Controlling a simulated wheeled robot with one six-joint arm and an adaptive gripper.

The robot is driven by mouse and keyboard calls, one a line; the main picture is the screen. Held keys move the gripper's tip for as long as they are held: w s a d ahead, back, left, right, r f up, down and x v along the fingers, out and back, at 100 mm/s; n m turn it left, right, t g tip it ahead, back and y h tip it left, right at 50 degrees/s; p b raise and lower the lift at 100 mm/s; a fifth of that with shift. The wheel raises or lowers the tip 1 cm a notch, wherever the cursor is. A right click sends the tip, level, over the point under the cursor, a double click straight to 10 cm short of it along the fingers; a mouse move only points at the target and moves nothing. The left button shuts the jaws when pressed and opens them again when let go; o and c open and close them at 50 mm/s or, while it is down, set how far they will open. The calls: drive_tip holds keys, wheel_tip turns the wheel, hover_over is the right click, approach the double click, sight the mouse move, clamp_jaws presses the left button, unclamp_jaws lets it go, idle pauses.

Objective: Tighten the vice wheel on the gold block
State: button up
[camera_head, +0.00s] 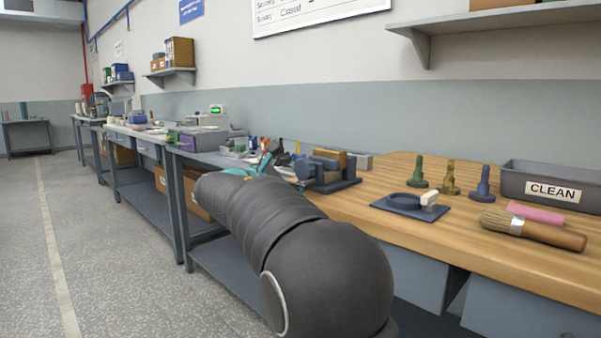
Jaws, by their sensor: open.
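The blue-grey vice (326,177) stands on the wooden bench, right of my arm. The gold block (335,156) sits between its jaws at the top. The vice wheel (304,170) seems to be the rounded part on the vice's left side; it is small and its turn cannot be read. My gripper (266,161) shows only as small teal parts above my dark arm, just left of the vice. It is open, with no object seen in it. My arm hides most of it, and whether it touches the wheel cannot be told.
Right of the vice are a dark plate with a ring and white block (409,203), green (419,173), gold (449,180) and blue (482,185) bobbin-like pieces, a brush (532,229), a pink bar (536,213) and a grey CLEAN tray (577,195). Bare wood lies in front.

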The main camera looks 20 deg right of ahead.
drive_tip(key=v, duration=1)
drive_tip(key=shift+a, duration=0.2)
drive_tip(key=shift+s, duration=0.15)
